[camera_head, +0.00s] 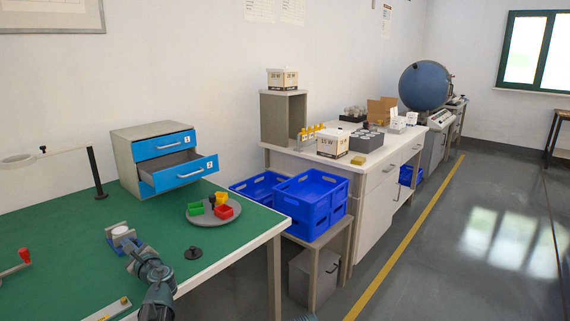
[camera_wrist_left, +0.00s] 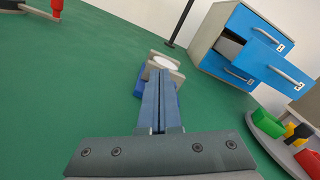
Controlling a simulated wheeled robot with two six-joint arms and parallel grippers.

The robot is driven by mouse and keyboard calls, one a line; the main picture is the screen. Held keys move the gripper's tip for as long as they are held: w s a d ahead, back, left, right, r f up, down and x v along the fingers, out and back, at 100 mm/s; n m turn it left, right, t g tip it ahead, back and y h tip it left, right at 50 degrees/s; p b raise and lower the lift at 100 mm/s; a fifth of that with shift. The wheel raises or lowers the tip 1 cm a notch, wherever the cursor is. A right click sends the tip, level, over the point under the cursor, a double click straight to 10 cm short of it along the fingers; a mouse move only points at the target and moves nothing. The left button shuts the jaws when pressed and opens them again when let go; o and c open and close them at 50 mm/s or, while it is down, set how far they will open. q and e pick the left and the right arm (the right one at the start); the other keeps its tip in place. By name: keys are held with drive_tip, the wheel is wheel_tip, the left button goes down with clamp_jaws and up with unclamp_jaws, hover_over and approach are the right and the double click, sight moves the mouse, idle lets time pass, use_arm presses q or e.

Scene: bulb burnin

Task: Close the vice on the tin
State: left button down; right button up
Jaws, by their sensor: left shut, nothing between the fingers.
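The vice, with a blue body (camera_wrist_left: 139,84) and grey jaw plates, stands on the green bench; it also shows in the head view (camera_head: 117,242). The tin (camera_wrist_left: 165,62), round with a white top, sits upright between the jaw plates; it also shows in the head view (camera_head: 120,230). I cannot tell whether both plates touch it. My left gripper (camera_head: 130,246) is right at the near side of the vice. In the left wrist view its fingers (camera_wrist_left: 160,80) are shut and empty, pointing at the vice and hiding part of it. My right gripper is not in view.
A drawer cabinet (camera_head: 140,152) with a blue drawer pulled out stands behind the vice. A round tray (camera_head: 235,217) with coloured cups and a dark knob (camera_head: 193,253) lie to the right. A red-handled item (camera_head: 24,256) is at left. Green bench between is clear.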

use_arm(q)
drive_tip(key=shift+w+d+f+b, duration=0.1)
drive_tip(key=shift+d+f+b, duration=0.05)
drive_tip(key=shift+f+b, duration=0.15)
idle(0.5)
drive_tip(key=shift+w+d+r, duration=0.15)
drive_tip(key=shift+w+d, duration=0.05)
idle(0.7)
drive_tip(key=shift+a+r+p, duration=0.1)
drive_tip(key=shift+r+p, duration=0.25)
drive_tip(key=shift+p, duration=0.15)
drive_tip(key=shift+s, duration=0.15)
drive_tip(key=shift+v, duration=2.95)
drive_tip(key=shift+s+d+f, duration=0.2)
drive_tip(key=shift+s, duration=0.35)
drive_tip(key=shift+w, duration=0.1)
drive_tip(key=shift+a, duration=0.15)
